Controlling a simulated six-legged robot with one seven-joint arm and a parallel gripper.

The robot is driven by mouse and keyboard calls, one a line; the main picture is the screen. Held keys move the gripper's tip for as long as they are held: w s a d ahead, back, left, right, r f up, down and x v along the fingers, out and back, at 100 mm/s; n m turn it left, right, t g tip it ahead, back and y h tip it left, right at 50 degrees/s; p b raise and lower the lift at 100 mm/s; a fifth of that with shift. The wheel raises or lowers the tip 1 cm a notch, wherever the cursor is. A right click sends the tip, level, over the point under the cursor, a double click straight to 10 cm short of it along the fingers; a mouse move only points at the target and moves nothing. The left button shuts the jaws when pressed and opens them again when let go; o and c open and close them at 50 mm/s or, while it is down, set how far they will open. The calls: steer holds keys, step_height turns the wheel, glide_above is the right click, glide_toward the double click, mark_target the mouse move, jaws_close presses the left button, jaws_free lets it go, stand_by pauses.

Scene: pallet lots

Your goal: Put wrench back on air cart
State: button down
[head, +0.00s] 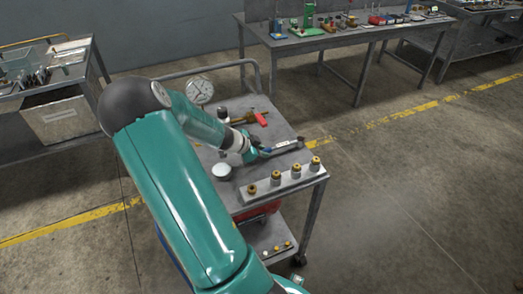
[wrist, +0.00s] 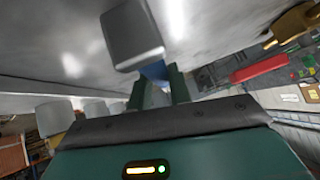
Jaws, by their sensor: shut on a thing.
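The wrench (head: 283,146) is a slim grey bar with a blue part near my gripper. My gripper (head: 258,153) is shut on it, over the top of the grey air cart (head: 262,107). The wrench lies roughly level and points to the right, behind the row of brass-topped fittings. In the wrist view, my fingers (wrist: 160,88) close around a blue part of the wrench (wrist: 154,71), and a grey blocky end shows beyond them. The cart top looks very close there. I cannot tell whether the wrench touches it.
The cart carries a round gauge (head: 199,90), a brass valve with a red handle (head: 261,119), a round white-topped piece (head: 222,171) and a strip of brass-topped fittings (head: 283,183). A workbench (head: 350,35) stands behind. The floor at the right is clear.

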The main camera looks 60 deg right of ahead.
steer(key=shift+f, duration=0.25)
steer(key=c, duration=1.2)
jaws_free()
steer(key=v, duration=1.3)
steer(key=shift+w+a+r, duration=0.2)
steer(key=shift+a+r, duration=0.05)
